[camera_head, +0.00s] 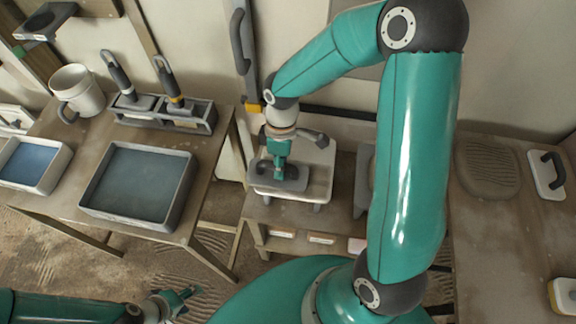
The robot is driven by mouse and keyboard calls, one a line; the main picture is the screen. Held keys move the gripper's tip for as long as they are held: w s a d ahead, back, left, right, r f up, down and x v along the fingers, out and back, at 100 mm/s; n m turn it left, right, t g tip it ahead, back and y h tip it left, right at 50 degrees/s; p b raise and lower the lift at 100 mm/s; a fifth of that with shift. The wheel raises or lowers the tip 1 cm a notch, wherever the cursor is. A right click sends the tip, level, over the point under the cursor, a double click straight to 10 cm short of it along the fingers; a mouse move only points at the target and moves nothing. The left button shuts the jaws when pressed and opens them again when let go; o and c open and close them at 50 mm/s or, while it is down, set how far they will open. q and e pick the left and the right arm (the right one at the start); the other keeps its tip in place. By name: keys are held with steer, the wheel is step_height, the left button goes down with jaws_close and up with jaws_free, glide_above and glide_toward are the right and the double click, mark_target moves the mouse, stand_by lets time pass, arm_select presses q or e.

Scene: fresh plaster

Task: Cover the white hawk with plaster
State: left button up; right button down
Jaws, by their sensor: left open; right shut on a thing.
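What looks like the white hawk (319,172) is a pale square board with a raised rim, on short legs on a low wooden stand. My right gripper (280,158) is over its left part, shut on a dark grey flat tool (292,184). The tool is over or on the board; I cannot tell whether they touch. The gripper and tool hide much of the board's left side, so I cannot tell whether plaster lies there. The bare part in view looks pale. My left gripper (178,301) is open and empty, low at the lower left, away from the hawk.
The left table holds a tray of grey-blue material (187,172), a blue-filled tray (62,164), a white mug (84,82) and a rack with two handled tools (207,127). A white tool with a dark handle (539,174) lies at right. My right arm blocks the centre-right.

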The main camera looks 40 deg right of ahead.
steer(key=shift+w+d+r+p, duration=0.1)
steer(key=shift+w+d+p, duration=0.65)
steer(key=shift+w+d, duration=2.35)
steer(key=shift+d, duration=0.3)
steer(key=shift+s+d+f+b, duration=0.1)
steer(key=shift+s+d+b, duration=0.05)
steer(key=shift+s+d, duration=0.9)
steer(key=shift+s+d+f+b, duration=0.1)
steer(key=shift+s+d+b, duration=0.05)
steer(key=shift+s+d, duration=0.85)
steer(key=shift+s+d+r, duration=0.1)
steer(key=shift+s+d, duration=0.35)
steer(key=shift+s, duration=0.25)
steer(key=shift+s+d, duration=0.45)
steer(key=shift+s, duration=0.25)
steer(key=shift+w+a, duration=1)
steer(key=shift+w, duration=0.2)
steer(key=shift+w+a, duration=1)
steer(key=shift+w, duration=0.15)
steer(key=shift+w+a, duration=0.95)
steer(key=shift+w, duration=0.2)
steer(key=shift+r, duration=0.1)
